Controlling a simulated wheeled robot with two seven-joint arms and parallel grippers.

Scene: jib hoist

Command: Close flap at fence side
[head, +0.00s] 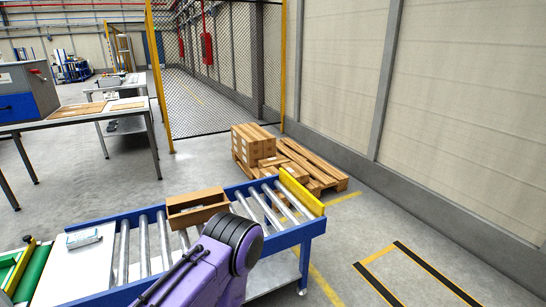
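A small brown carton (196,208) sits on the rollers of a blue-framed conveyor (150,235). Its top looks open toward me. A brown panel (194,195) stands along its far side, facing the wire mesh fence (215,80); I cannot tell whether it is the raised flap or the carton wall. A purple and black arm link of mine is in the foreground, just in front of the carton, and overlaps the conveyor. Neither of my grippers is in view.
A yellow stop plate (302,193) closes the conveyor's right end. Behind it, stacked cartons (252,144) stand on a wooden pallet (310,165). A white box (84,238) lies on the pale plate at left. Floor at right is clear, with a marked rectangle (415,275).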

